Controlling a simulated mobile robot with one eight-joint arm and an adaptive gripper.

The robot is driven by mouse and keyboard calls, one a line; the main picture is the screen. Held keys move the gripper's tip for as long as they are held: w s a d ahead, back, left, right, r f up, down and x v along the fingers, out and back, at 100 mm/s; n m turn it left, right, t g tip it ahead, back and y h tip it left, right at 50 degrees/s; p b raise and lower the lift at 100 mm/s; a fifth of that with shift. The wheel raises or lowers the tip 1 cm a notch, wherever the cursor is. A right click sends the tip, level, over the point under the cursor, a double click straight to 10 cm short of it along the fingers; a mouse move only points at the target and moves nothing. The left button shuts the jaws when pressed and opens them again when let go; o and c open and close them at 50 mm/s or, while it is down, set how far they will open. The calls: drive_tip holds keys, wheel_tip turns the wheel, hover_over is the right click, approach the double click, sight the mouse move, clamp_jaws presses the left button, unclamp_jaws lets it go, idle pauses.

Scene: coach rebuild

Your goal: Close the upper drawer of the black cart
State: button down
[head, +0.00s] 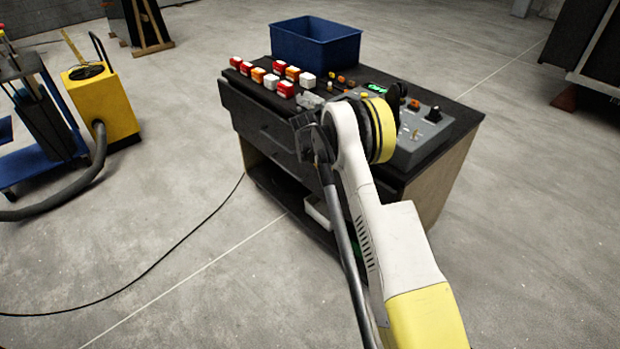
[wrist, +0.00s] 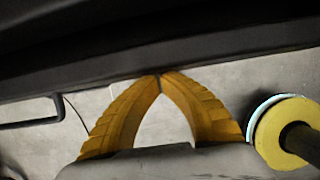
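The black cart (head: 455,108) stands in the middle of the head view, its drawer fronts facing the lower left. The upper drawer (head: 252,112) shows as a dark front under the top and appears to stick out past it; how far I cannot tell. A lower drawer front (head: 278,141) lies beneath. My arm covers the right part of the fronts. My gripper (wrist: 159,77) shows in the wrist view with its yellow fingertips together and nothing visible between them. The tips are at the lower edge of a dark panel (wrist: 200,45); whether they touch it I cannot tell.
The cart top bears a blue bin (head: 315,45), several red, orange and white blocks (head: 285,89) and a grey control panel (head: 418,135). A yellow machine (head: 105,100) with a hose and a blue trolley (head: 45,170) stand left. A black cable crosses otherwise clear floor.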

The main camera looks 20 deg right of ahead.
drive_tip(key=shift+w+d, duration=0.3)
drive_tip(key=shift+d, duration=0.6)
drive_tip(key=shift+w+d, duration=0.25)
drive_tip(key=shift+d, duration=0.6)
drive_tip(key=s+a+r+p, duration=0.2)
drive_tip(key=a+r+p, duration=0.1)
drive_tip(key=a+r, duration=0.4)
drive_tip(key=shift+d+v, duration=0.25)
drive_tip(key=shift+v, duration=0.95)
